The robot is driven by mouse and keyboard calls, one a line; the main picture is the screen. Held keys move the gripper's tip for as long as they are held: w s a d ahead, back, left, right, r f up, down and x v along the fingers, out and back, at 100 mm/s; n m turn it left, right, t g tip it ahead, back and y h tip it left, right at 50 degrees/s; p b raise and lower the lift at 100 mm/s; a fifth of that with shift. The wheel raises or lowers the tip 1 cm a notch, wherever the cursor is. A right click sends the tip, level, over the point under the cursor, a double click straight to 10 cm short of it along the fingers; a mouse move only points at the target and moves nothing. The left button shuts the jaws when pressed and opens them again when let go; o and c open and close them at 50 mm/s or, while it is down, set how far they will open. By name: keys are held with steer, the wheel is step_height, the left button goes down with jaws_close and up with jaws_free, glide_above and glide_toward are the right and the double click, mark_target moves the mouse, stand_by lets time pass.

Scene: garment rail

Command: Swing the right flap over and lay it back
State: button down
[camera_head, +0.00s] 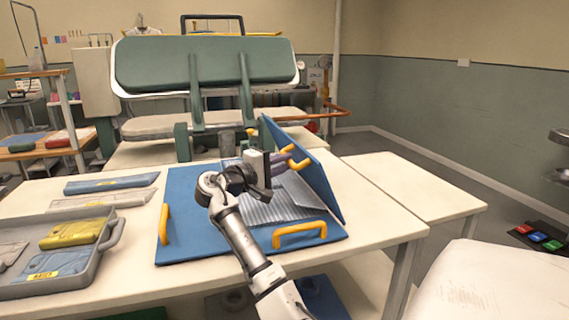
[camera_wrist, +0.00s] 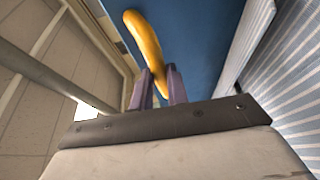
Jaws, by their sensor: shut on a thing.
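The blue folding board (camera_head: 190,190) lies on the white table, with a striped garment (camera_head: 262,208) on it. The garment also shows at the right of the wrist view (camera_wrist: 290,70). The right flap (camera_head: 318,180) stands raised and steeply tilted along the board's right side; its blue face fills the top of the wrist view (camera_wrist: 200,35). My gripper (camera_head: 287,160) is shut on the flap's yellow handle (camera_wrist: 145,38), with a finger on each side of it. The gripper partly hides that handle in the head view. The left flap lies flat.
Yellow handles stand on the board's left (camera_head: 164,224) and front (camera_head: 300,235). A grey tray (camera_head: 88,268) with folded garments is at left, with more folded cloth (camera_head: 110,183) behind it. A side table (camera_head: 420,185) at right has a clear top. A green padded press (camera_head: 205,65) stands behind.

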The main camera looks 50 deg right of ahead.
steer(key=shift+s+d+f, duration=0.3)
steer(key=shift+d+f, duration=0.1)
steer(key=shift+f, duration=0.3)
steer(key=c, duration=1.7)
jaws_free()
steer(key=o, duration=0.3)
steer(key=shift+d+f, duration=0.1)
steer(key=shift+d, duration=0.15)
steer(key=shift+o, duration=0.2)
steer(key=w+a+b, duration=0.2)
steer(key=a, duration=1.2)
steer(key=shift+w, duration=0.25)
